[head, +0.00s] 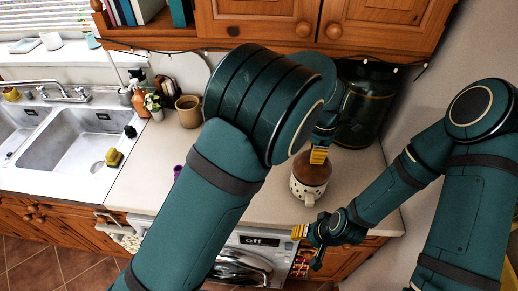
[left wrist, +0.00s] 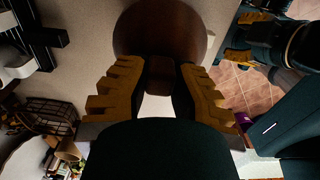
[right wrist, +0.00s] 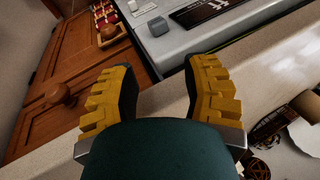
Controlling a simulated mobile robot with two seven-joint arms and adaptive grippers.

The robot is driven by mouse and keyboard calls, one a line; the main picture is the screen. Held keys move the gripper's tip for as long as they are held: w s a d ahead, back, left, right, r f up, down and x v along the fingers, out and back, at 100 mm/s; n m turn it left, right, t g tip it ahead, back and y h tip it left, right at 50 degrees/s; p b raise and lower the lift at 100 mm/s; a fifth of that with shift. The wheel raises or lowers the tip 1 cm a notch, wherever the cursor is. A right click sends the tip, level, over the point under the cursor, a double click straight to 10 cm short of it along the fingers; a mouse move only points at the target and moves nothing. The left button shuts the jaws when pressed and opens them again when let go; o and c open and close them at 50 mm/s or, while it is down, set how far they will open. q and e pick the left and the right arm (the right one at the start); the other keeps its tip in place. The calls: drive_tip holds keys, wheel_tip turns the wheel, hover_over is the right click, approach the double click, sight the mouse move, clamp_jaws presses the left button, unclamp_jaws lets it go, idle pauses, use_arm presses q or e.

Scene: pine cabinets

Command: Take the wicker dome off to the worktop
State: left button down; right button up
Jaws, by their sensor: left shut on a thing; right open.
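A brown dome-shaped cover (head: 314,168), the only dome I make out, is at the cream spotted pot (head: 304,191) on the worktop. No weave shows on it. In the left wrist view the dome (left wrist: 160,30) looks round and smooth, with a knob (left wrist: 159,76) between the fingers. My left gripper (head: 319,155) is shut on that knob from above. It also shows in the left wrist view (left wrist: 160,85). Whether the dome touches the pot is unclear. My right gripper (head: 307,247) is open and empty at the worktop's front edge, and shows in the right wrist view (right wrist: 164,78).
The worktop (head: 255,210) has bare room in front of the pot. A large dark green container (head: 365,110) stands behind. Upper cabinets (head: 275,20) hang above.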

use_arm(q)
wheel_tip(320, 180, up, 3)
drive_tip(key=shift+f+p, duration=0.2)
drive_tip(key=shift+p, duration=0.85)
drive_tip(key=shift+r, duration=1.2)
drive_tip(key=shift+a+f, duration=0.1)
